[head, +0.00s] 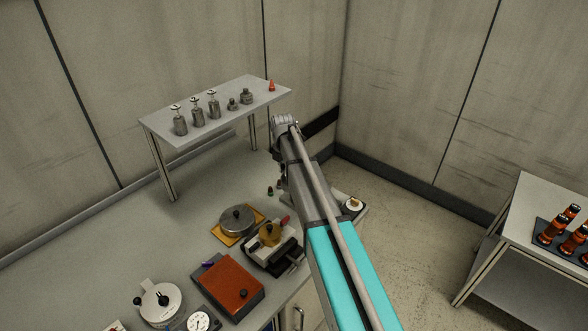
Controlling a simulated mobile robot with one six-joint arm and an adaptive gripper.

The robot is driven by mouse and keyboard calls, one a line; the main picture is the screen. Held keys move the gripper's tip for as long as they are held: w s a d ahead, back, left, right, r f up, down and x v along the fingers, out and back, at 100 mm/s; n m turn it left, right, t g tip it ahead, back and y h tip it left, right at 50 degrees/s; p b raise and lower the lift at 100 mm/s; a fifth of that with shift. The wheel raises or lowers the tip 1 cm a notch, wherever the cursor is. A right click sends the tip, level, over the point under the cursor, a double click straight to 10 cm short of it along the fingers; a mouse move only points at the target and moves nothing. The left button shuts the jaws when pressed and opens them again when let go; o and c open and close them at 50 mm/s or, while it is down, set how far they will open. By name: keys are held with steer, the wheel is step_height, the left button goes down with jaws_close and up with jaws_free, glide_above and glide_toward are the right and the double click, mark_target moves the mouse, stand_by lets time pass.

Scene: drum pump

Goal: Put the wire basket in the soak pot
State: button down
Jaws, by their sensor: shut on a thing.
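My arm reaches forward over the right part of the bench. My gripper (283,140) is at its far end, small and dark, with its fingers mostly hidden by the arm. A small pale ribbed thing (283,120) at the tip looks like the wire basket; the grip on it is hard to make out. It shows in front of the wall, right of the raised shelf. A round grey lidded vessel (237,219) on a yellow plate may be the soak pot, but I cannot tell for sure. It is below and left of my gripper in the picture.
A raised shelf (215,112) carries several metal weights and a small orange cone (271,86). A red box (228,288), a white round device (159,302) and a dial (199,321) crowd the front. The bench at left is clear. A side table (540,205) holds orange-and-black items.

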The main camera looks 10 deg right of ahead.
mark_target(284, 181)
steer(key=shift+f+b, duration=3.85)
steer(key=shift+f, duration=0.25)
